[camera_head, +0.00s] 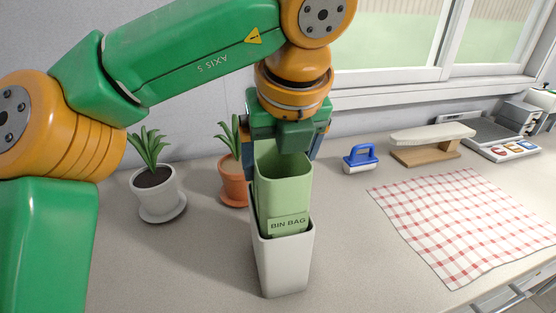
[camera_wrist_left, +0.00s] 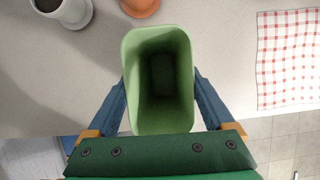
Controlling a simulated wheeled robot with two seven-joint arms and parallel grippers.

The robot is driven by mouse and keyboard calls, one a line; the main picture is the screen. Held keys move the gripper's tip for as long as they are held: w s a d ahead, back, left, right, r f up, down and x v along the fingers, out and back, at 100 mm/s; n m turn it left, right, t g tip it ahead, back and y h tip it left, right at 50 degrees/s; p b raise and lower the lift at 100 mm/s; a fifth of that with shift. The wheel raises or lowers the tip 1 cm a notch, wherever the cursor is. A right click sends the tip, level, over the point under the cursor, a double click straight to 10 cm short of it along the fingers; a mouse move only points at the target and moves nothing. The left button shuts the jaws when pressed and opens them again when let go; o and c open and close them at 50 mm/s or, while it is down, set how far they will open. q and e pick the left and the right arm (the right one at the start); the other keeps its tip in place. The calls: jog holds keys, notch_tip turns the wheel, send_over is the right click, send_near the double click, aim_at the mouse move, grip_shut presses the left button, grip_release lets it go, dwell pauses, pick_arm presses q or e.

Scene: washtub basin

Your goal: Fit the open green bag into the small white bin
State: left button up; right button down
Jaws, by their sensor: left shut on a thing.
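The open green bag (camera_head: 284,190), labelled BIN BAG, is upright with its mouth facing up. My left gripper (camera_head: 284,150) points down from above and is shut on it. In the left wrist view the bag (camera_wrist_left: 158,80) sits between the two blue fingers, and its inside looks empty. The small white bin (camera_head: 284,262) stands upright on the counter directly below. The bag's lower end is within the bin's mouth, and most of the bag stands above the front rim. How deep it reaches is hidden. My right gripper is in neither view.
A white potted plant (camera_head: 155,190) and a terracotta potted plant (camera_head: 233,182) stand left of the bin. Right are a blue-handled item (camera_head: 361,159), a board on a wooden stand (camera_head: 430,145) and a red-checked cloth (camera_head: 465,220). The counter around the bin's front is clear.

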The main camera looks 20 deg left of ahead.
aim_at(281, 184)
pick_arm(q)
jog(key=shift+f+b, duration=2.3)
jog(key=shift+f, duration=0.2)
jog(key=o, duration=1.5)
jog(key=shift+r, duration=0.15)
jog(key=p+v, duration=0.2)
jog(key=v, duration=0.5)
